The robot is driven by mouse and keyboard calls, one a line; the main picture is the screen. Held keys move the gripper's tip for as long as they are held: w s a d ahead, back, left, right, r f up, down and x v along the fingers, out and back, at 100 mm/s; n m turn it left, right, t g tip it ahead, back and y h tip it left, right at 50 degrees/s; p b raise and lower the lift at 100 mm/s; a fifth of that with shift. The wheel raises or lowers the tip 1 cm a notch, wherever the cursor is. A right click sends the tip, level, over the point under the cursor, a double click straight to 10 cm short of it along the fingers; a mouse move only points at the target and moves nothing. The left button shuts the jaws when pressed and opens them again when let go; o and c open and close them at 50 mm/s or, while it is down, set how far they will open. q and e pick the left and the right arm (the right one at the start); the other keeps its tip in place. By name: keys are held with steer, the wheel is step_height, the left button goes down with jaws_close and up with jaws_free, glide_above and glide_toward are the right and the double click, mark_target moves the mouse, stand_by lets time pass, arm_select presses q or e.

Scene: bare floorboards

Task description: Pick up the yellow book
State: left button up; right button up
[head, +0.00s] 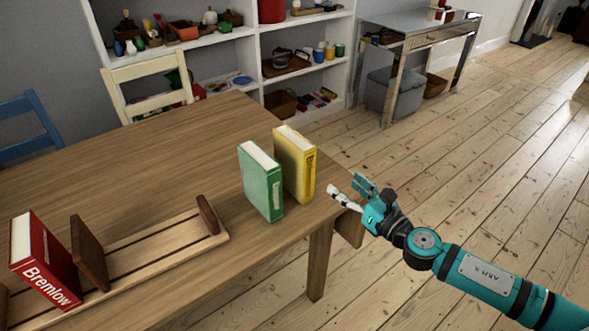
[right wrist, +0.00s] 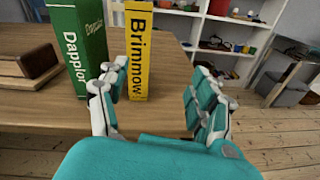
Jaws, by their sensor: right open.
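The yellow book (head: 294,165) stands upright near the right end of the wooden table, its spine reading "Brimmow" in the right wrist view (right wrist: 138,52). The green book (head: 260,182) stands upright just left of it. My right gripper (head: 348,190) is open and empty, to the right of the yellow book and apart from it in the head view. In the right wrist view the yellow book is ahead of the open fingers (right wrist: 155,108), nearer the left finger, which overlaps the lower part of the green book. My left gripper is not in view.
A wooden book rack (head: 150,262) lies on the table (head: 150,150), with a red book (head: 42,262) at its left end. A cream chair (head: 150,75) and white shelves (head: 235,45) stand behind. Open floor (head: 460,160) lies to the right.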

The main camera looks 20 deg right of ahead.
mark_target(310, 157)
steer(key=a+r+n+y, duration=0.2)
steer(key=a+r+n, duration=0.1)
steer(key=r, duration=0.1)
steer(key=p+x, duration=0.3)
steer(key=x, duration=0.7)
steer(key=shift+w, duration=0.25)
steer(key=x, duration=0.5)
steer(key=shift+w+a, duration=0.1)
steer(key=shift+w, duration=0.3)
steer(key=shift+r, duration=0.1)
steer(key=shift+c, duration=0.7)
jaws_close()
steer(key=shift+r+p, duration=0.2)
steer(key=shift+p, duration=0.1)
